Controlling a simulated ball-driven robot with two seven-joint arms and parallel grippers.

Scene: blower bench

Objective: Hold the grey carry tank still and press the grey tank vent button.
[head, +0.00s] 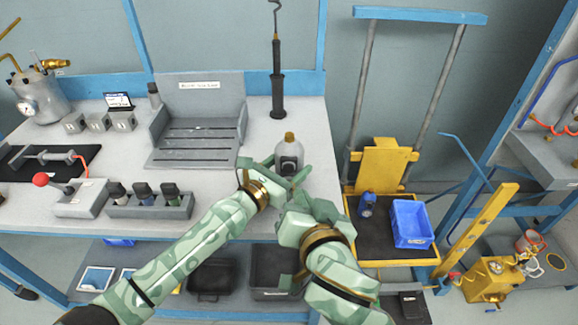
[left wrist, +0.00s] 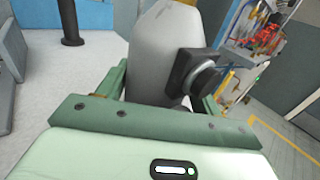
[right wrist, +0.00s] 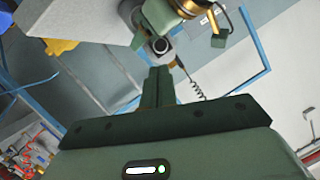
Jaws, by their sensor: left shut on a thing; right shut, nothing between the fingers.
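The grey carry tank (head: 289,146), with a brass cap, is upright near the bench's front edge; its base is hidden. In the left wrist view the tank (left wrist: 158,50) stands between the fingers of my left gripper (left wrist: 160,95), which is shut on it. The dark vent button housing (head: 290,164) is on the tank's near side; the round button (left wrist: 207,76) shows in the left wrist view. My right gripper (head: 299,197) is shut and empty, in front of and below the tank. In the right wrist view its tips (right wrist: 160,72) are close to the button (right wrist: 160,46); contact is unclear.
A yellow cart with a blue bin (head: 411,224) stands to the right. A black rod (head: 277,90) stands behind the tank.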

